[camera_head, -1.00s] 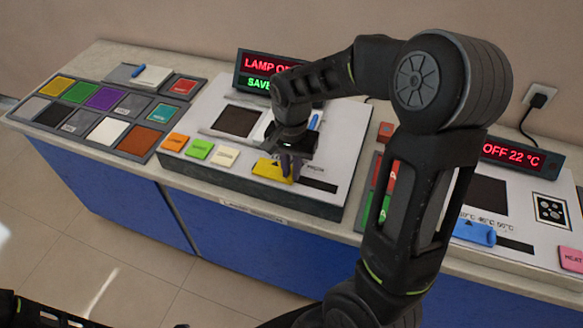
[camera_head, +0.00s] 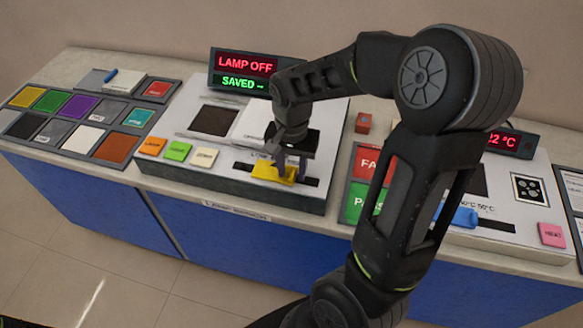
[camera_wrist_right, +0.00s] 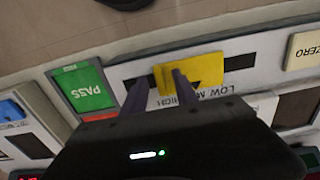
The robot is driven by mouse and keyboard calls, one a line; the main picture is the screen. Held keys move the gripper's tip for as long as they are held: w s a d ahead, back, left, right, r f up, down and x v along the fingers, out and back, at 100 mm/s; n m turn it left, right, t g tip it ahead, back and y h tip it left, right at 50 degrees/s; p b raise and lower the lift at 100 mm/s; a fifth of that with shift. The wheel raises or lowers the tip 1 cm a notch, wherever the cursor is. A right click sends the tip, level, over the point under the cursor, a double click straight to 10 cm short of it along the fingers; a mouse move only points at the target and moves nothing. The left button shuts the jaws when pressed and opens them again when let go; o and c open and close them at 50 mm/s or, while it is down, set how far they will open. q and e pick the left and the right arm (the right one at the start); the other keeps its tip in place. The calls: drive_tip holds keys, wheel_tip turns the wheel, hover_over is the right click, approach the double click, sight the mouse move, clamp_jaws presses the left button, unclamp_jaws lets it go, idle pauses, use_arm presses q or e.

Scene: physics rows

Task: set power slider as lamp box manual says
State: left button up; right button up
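The yellow power slider (camera_head: 270,172) sits in a dark slot on the lamp box (camera_head: 160,168), with bare slot at both ends. My right gripper (camera_head: 292,167) is down at the slider with its fingers apart. The printed scale (camera_wrist_right: 222,108) shows LOW and more words, partly hidden by a finger. The lamp display (camera_head: 245,65) reads LAMP OFF and SAVED. My left gripper is out of view.
Orange (camera_head: 152,146), green (camera_head: 177,151) and cream (camera_head: 204,158) buttons lie left of the slider. FAIL and PASS (camera_head: 362,203) pads stand to the right. A second box has a blue slider (camera_head: 458,216). My right arm hides part of the counter.

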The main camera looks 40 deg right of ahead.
drive_tip(key=shift+r, duration=0.1)
wheel_tip(320, 180, up, 8)
drive_tip(key=shift+f+b, duration=0.2)
drive_tip(key=shift+b, duration=0.15)
idle(0.7)
